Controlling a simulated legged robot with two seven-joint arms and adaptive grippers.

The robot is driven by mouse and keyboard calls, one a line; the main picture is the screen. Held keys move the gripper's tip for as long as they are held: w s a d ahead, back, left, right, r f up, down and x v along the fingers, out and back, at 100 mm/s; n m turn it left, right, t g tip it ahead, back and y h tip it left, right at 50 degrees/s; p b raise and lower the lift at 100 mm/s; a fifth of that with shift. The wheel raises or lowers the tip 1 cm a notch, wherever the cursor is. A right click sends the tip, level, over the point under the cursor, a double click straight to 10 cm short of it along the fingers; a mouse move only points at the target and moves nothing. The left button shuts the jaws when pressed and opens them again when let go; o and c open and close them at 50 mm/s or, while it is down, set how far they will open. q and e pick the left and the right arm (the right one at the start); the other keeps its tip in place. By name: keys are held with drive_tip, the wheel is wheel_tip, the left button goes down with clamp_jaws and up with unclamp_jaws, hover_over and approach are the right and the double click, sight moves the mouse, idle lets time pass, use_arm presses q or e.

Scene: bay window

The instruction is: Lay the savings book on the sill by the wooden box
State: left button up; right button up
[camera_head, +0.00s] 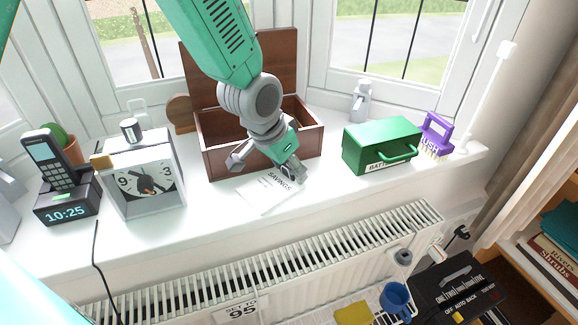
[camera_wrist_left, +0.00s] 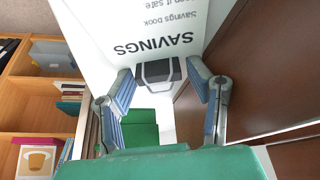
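The savings book (camera_head: 262,193) is a thin white booklet with dark lettering. It shows over the sill (camera_head: 215,215), in front of the wooden box (camera_head: 222,158); I cannot tell whether it fully touches the sill. The brown box stands open with its lid up. My left gripper (camera_head: 294,172) is at the book's right end, in front of the box. In the left wrist view my fingers (camera_wrist_left: 158,78) close around a dark grey block at the book's (camera_wrist_left: 130,22) SAVINGS end. My right gripper is not in view.
A clock (camera_head: 146,180) and a phone on its dock (camera_head: 62,190) stand to the left. A green metal box (camera_head: 380,146) and a purple brush (camera_head: 436,135) stand to the right. A radiator (camera_head: 270,255) is below the sill. Bare sill lies between clock and book.

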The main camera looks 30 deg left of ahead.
sight(279, 182)
use_arm(q)
drive_tip(key=shift+w+d+r, duration=0.15)
drive_tip(key=shift+w+d, duration=0.05)
drive_tip(key=shift+d, duration=0.75)
drive_tip(key=shift+d+r, duration=0.1)
drive_tip(key=shift+d, duration=0.1)
drive_tip(key=shift+s+r, duration=0.1)
drive_tip(key=shift+r, duration=0.15)
drive_tip(key=a+p+v, duration=0.1)
drive_tip(key=v, duration=1)
drive_tip(key=shift+a+p, duration=0.35)
drive_tip(key=shift+a, duration=0.05)
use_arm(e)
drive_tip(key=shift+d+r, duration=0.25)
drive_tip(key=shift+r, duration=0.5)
